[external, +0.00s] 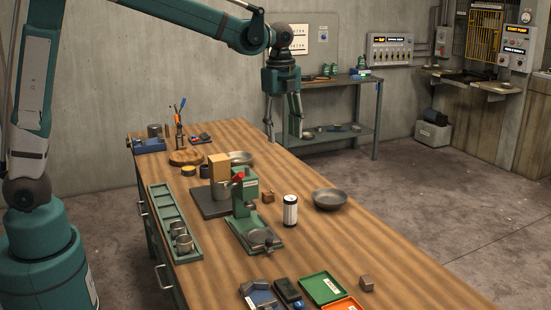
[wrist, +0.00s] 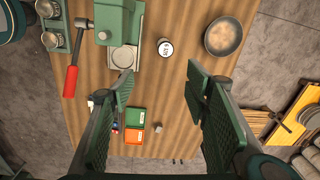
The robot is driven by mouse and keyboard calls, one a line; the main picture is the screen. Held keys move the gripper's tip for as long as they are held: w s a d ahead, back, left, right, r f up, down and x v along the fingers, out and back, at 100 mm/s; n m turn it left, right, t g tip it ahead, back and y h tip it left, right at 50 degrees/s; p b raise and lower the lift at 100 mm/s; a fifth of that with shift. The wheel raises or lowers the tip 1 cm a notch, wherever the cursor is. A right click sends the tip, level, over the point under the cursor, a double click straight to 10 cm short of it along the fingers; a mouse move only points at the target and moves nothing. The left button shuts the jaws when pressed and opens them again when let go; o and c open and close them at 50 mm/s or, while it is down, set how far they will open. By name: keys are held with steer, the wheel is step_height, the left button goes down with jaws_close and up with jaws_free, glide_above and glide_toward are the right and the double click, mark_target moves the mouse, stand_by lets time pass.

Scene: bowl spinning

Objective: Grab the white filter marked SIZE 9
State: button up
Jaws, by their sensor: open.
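The white filter (external: 290,211) is a small upright cylinder with dark bands, standing on the wooden workbench right of a green press. In the wrist view I see its round white top (wrist: 165,48) with dark lettering that appears to read SIZE 9. My gripper (external: 284,130) hangs above the bench in the external view, fingers pointing down, open and empty. In the wrist view its two fingers (wrist: 160,85) are spread wide, and the filter top shows beyond the gap between them, apart from both.
A grey bowl (external: 329,199) stands right of the filter. The green press (external: 246,205) stands close on the left. A green tray (external: 320,287), an orange tray (external: 342,305) and a small brown cube (external: 366,284) lie near the front. Bare wood lies between the filter and these trays.

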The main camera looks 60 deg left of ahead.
steer(key=w+f+m, duration=0.1)
steer(key=w+f, duration=0.1)
steer(key=w, duration=0.1)
glide_above(290, 214)
steer(key=w+a, duration=0.1)
steer(key=a, duration=0.1)
steer(key=shift+g, duration=0.3)
step_height(290, 214, down, 21)
steer(key=shift+f, duration=0.1)
steer(key=shift+f, duration=1.25)
steer(key=shift+a+f+p, duration=0.1)
steer(key=shift+f+p, duration=0.2)
steer(key=shift+f, duration=2.3)
steer(key=shift+c, duration=0.6)
steer(key=c, duration=0.9)
